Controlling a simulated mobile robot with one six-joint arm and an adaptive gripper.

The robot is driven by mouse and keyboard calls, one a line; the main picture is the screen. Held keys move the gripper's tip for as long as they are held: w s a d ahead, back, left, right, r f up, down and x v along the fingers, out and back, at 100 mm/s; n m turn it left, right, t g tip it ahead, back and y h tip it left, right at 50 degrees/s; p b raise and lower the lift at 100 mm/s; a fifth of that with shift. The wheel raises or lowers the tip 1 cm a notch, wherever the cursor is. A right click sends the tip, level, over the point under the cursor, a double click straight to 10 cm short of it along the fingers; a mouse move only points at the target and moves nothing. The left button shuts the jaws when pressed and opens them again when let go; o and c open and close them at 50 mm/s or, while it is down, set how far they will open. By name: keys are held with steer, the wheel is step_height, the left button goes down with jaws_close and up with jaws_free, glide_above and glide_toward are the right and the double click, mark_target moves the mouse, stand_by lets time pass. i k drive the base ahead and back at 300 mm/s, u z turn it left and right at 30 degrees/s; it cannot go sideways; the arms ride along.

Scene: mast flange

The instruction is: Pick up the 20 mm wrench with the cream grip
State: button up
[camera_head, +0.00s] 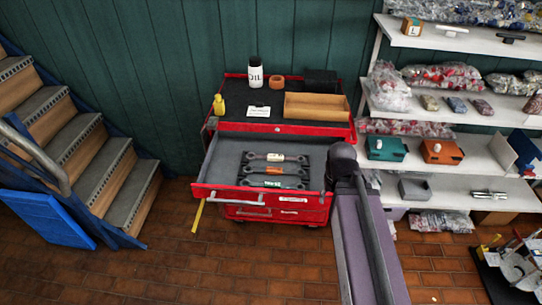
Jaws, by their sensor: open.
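The red tool cart (277,128) stands against the green wall with its top drawer (228,160) pulled open. Three dark wrenches lie side by side in the grey-lined drawer. The back one has a cream grip (276,157), the middle one an orange grip (288,171), and the front one a green grip (273,184). The size markings are too small to read. My arm reaches up to the drawer's right side, and its dark rounded joint covers the drawer's right edge. I cannot make out my gripper's fingers.
On the cart top are an oil bottle (255,73), a yellow bottle (219,104), a cardboard tray (316,107) and a black box (321,80). White shelves (465,185) stand at the right, stairs (85,150) at the left. Brick floor (250,265) in front is mostly clear.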

mark_target(270, 157)
steer(key=i, duration=0.85)
steer(key=z, duration=0.05)
